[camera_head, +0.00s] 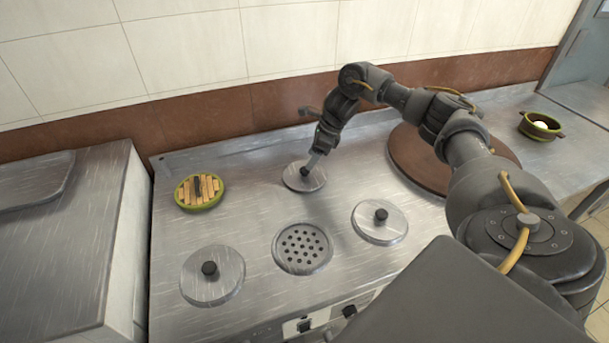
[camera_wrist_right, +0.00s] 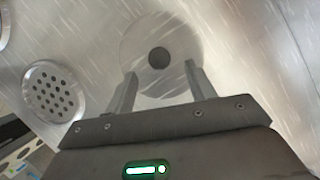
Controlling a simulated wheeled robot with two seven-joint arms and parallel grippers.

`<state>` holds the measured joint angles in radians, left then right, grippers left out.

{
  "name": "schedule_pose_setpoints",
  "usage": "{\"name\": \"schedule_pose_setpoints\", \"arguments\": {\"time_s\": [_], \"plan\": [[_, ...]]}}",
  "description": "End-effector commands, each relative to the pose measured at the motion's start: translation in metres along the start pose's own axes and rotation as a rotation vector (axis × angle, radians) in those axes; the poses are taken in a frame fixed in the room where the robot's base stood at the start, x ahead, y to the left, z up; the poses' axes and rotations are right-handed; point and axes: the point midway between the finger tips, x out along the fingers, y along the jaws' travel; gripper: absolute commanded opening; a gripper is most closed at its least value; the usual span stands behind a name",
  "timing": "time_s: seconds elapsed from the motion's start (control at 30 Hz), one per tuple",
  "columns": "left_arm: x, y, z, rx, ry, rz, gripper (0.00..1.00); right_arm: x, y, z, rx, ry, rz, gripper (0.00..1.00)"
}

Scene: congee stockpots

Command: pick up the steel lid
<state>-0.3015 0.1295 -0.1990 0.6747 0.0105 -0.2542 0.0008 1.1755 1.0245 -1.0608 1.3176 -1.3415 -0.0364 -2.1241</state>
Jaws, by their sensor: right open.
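Three round steel lids with black knobs lie on the steel counter in the head view: one at the back middle (camera_head: 296,183), one at the front left (camera_head: 212,287) and one at the right (camera_head: 381,232). My right gripper (camera_head: 314,163) reaches down from above at the black knob of the back middle lid. In the right wrist view that lid (camera_wrist_right: 183,42) lies ahead, and the open fingers of the gripper (camera_wrist_right: 160,69) point at it, one to each side of the knob (camera_wrist_right: 159,58). The knob does not look gripped. My left gripper is out of view.
A green-rimmed pot with a wooden slatted lid (camera_head: 200,191) stands left of the back lid. A perforated steel drain (camera_head: 302,248) lies in front. A large brown round board (camera_head: 411,160) and a small bowl (camera_head: 541,126) are to the right. A tiled wall is behind.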

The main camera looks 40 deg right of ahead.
Motion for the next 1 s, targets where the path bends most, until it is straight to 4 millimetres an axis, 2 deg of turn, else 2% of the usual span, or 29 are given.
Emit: {"name": "schedule_pose_setpoints", "arguments": {"time_s": [0.17, 0.5, 0.77, 0.87, 1.0], "plan": [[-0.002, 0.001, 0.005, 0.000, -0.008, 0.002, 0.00, 0.005, 0.000, 0.001, -0.002, 0.000, 0.001, 0.55], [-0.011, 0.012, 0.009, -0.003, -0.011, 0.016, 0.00, 0.049, 0.001, 0.000, -0.001, 0.000, 0.002, 0.55], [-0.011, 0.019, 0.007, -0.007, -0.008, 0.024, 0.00, 0.053, 0.000, -0.001, -0.002, 0.000, 0.000, 0.55], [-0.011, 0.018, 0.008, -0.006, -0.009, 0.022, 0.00, 0.053, 0.000, -0.001, -0.002, -0.001, 0.000, 0.46], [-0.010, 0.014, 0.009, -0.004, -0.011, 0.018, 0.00, 0.053, 0.000, -0.001, -0.002, -0.001, 0.000, 0.27]]}}
